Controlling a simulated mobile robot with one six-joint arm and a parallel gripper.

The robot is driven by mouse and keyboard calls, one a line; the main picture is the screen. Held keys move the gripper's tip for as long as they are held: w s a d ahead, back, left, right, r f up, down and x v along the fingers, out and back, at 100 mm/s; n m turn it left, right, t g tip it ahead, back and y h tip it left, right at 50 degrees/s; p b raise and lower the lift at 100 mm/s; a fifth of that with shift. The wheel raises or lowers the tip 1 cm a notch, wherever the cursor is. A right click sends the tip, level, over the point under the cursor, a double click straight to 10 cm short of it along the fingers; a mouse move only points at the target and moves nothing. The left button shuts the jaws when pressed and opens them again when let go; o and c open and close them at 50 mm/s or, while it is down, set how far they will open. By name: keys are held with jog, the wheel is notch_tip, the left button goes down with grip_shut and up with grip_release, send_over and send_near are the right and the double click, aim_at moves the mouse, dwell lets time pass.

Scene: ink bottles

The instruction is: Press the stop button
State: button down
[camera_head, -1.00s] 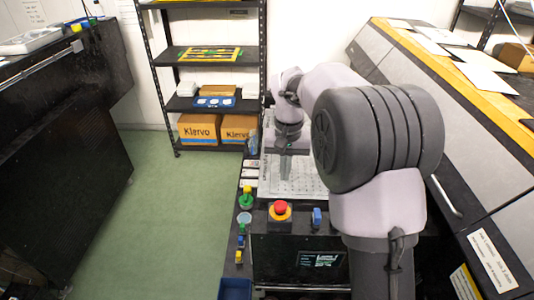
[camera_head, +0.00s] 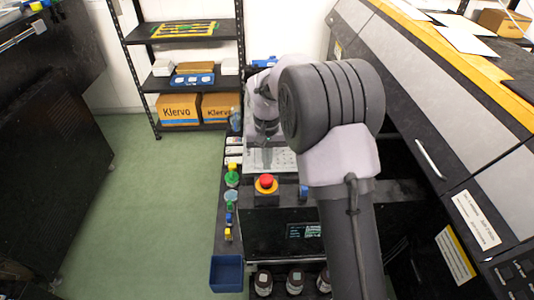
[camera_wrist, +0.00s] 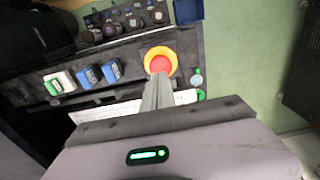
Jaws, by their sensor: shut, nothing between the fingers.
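The stop button (camera_head: 266,182) is a red mushroom cap on a yellow round base. It sits on the dark console in front of my arm. It also shows in the wrist view (camera_wrist: 160,64), just beyond the fingertips. My gripper (camera_wrist: 158,78) is shut and empty, its two fingers together and pointing at the button. Their tips overlap the near edge of the red cap in the wrist view; I cannot tell whether they touch it. In the head view my gripper (camera_head: 267,143) is small and partly hidden, on the far side of the button, above the white sheet.
A blue switch (camera_head: 303,191) is right of the button. Yellow, green and blue knobs (camera_head: 231,181) line the left edge. A screen (camera_head: 304,230) faces forward. A blue bin (camera_head: 227,273) and dark bottles (camera_head: 263,283) are below. Green floor (camera_head: 150,210) is free at left.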

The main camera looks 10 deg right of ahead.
aim_at(268, 181)
jog(key=shift+f+b, duration=0.5)
jog(key=shift+f, duration=1.85)
jog(key=shift+f+b, duration=0.4)
jog(key=shift+f, duration=0.3)
jog(key=shift+s+f, duration=0.45)
notch_tip(268, 181, up, 15)
jog(key=p, duration=0.5)
jog(key=shift+w+r+p, duration=0.15)
jog(key=shift+w+p, duration=0.25)
